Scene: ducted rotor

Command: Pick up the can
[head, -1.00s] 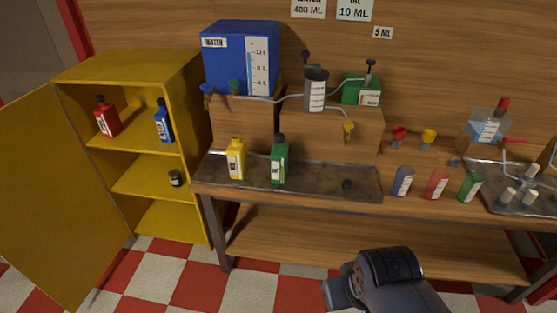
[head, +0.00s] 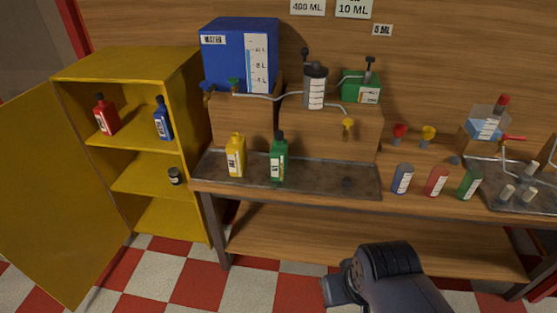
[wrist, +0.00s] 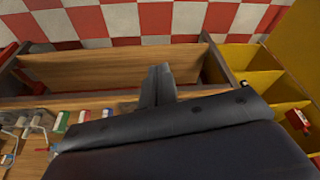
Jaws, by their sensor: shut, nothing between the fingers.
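Three cans stand in a row on the bench right of its middle: a blue can (head: 402,179), a red can (head: 437,181) and a green can (head: 469,185). They are upright and apart from each other. My gripper (head: 337,291) is in front of the bench, lower and to the left of the cans, touching none of them. In the wrist view its fingers (wrist: 158,86) are together and empty. The red can (wrist: 83,116) and green can (wrist: 62,121) show in part at the left of that view, beyond my dark wrist.
A yellow bottle (head: 235,156) and a green bottle (head: 279,158) stand on the metal tray (head: 318,174) left of the cans. A tray with a rotor-like device (head: 508,188) is at the right. An open yellow cabinet (head: 125,68) stands left. The lower shelf (head: 290,232) looks bare.

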